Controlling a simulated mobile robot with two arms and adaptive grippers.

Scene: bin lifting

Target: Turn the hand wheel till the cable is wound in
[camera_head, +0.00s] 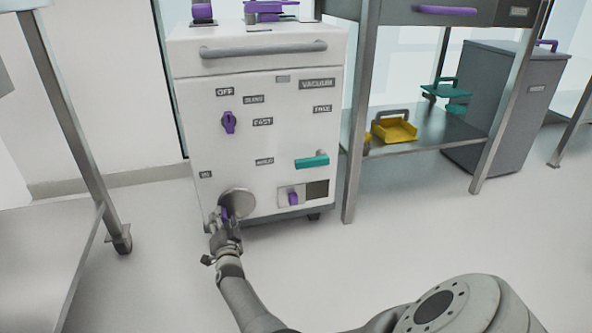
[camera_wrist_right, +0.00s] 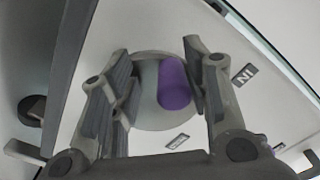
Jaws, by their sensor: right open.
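The hand wheel (camera_head: 238,201) is a round grey disc low on the front of a white cabinet. Its purple handle (camera_head: 224,213) sticks out at the wheel's lower left. My right gripper (camera_head: 221,226) is at this handle. In the right wrist view the wheel (camera_wrist_right: 148,112) lies behind the fingers, and the purple handle (camera_wrist_right: 174,84) stands between the open fingers (camera_wrist_right: 157,62), closer to the right-hand one. A gap shows on the left side of the handle. No cable can be made out. My left gripper is not in view.
The white cabinet (camera_head: 285,100) also has a purple knob (camera_head: 229,122), a teal lever (camera_head: 312,161) and a small purple switch (camera_head: 293,198). A metal shelf (camera_head: 425,130) with a yellow tray (camera_head: 393,129) stands to the right. A metal table (camera_head: 45,245) is at the left.

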